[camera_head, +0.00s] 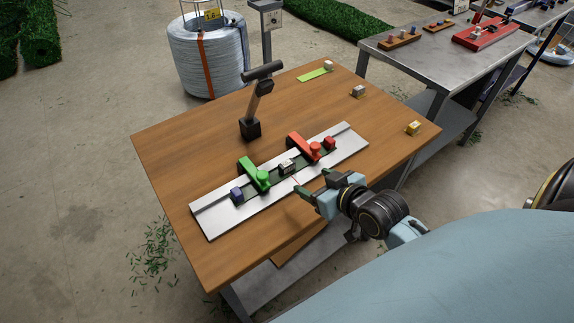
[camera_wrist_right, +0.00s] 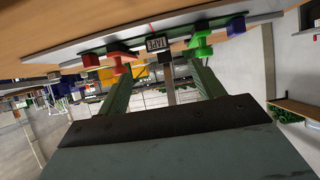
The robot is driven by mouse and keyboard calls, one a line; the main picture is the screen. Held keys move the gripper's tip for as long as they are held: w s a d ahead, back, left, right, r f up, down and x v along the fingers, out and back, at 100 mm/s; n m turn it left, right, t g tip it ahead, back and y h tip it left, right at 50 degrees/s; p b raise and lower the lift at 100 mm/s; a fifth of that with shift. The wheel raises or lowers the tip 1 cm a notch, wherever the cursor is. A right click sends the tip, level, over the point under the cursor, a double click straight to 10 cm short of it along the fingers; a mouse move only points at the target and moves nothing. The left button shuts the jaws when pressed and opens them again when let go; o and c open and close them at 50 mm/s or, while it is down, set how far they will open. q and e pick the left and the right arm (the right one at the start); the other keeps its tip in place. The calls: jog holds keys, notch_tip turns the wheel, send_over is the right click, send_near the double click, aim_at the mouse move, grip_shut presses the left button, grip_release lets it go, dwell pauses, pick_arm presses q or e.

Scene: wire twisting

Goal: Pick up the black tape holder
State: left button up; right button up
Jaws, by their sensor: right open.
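A small dark block with a white label, which looks like the black tape holder (camera_head: 287,167), sits on the metal board (camera_head: 215,218) between the green clamp (camera_head: 254,174) and the red clamp (camera_head: 304,147). In the right wrist view the same dark block (camera_wrist_right: 158,43) shows its "TAPE" label. My right gripper (camera_head: 313,186) is open and empty, just in front of the board on the near side of the block. Its two green fingers (camera_wrist_right: 160,72) frame the block in the wrist view, apart from it. My left gripper is not in view.
The wooden table (camera_head: 185,150) also holds a tilted black tool stand (camera_head: 250,128), a green strip (camera_head: 315,75) and small blocks, grey (camera_head: 358,91) and yellow (camera_head: 413,128), along its right edge. A wire spool (camera_head: 207,60) stands behind. The table's left side is clear.

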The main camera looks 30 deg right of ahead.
send_near(290, 167)
jog(key=x, duration=0.4)
jog(key=shift+w+a+f, duration=0.2)
jog(key=shift+a, duration=0.15)
jog(key=x, duration=0.3)
jog(key=b+x, duration=0.1)
jog(key=x, duration=0.1)
jog(key=shift+w+d, duration=0.15)
jog(key=shift+d, duration=0.1)
jog(key=c, duration=1)
